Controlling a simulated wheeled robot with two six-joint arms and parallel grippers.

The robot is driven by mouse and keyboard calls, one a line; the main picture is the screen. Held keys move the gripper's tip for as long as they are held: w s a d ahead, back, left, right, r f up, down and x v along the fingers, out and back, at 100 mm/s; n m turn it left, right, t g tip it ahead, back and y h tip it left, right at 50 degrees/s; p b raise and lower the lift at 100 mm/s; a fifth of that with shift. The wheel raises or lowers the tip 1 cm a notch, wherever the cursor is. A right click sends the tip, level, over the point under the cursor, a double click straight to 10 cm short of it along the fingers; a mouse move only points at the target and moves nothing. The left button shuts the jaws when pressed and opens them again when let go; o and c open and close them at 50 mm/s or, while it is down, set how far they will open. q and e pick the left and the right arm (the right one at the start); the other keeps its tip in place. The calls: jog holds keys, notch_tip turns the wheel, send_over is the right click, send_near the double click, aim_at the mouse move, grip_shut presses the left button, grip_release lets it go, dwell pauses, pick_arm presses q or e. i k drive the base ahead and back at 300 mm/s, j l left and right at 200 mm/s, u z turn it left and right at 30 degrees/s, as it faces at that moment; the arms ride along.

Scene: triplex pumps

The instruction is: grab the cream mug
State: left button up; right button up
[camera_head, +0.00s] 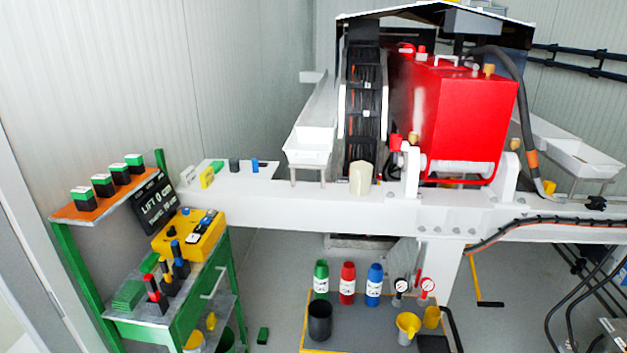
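The cream mug (361,178) stands upright on the white beam (300,204), in front of the black ribbed column and left of the red pump. Its handle cannot be made out at this size. Nothing is touching it from my side. Neither of my grippers shows in the head view.
The red pump block (462,118) rises behind and right of the mug. Small boxes and a blue item (255,165) sit farther left on the beam. A green shelf cart (185,310) stands at left. A low cart (360,335) with bottles, a dark cup (320,320) and gauges is below.

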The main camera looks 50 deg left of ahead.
aim_at(360, 181)
jog(key=u, duration=1.45)
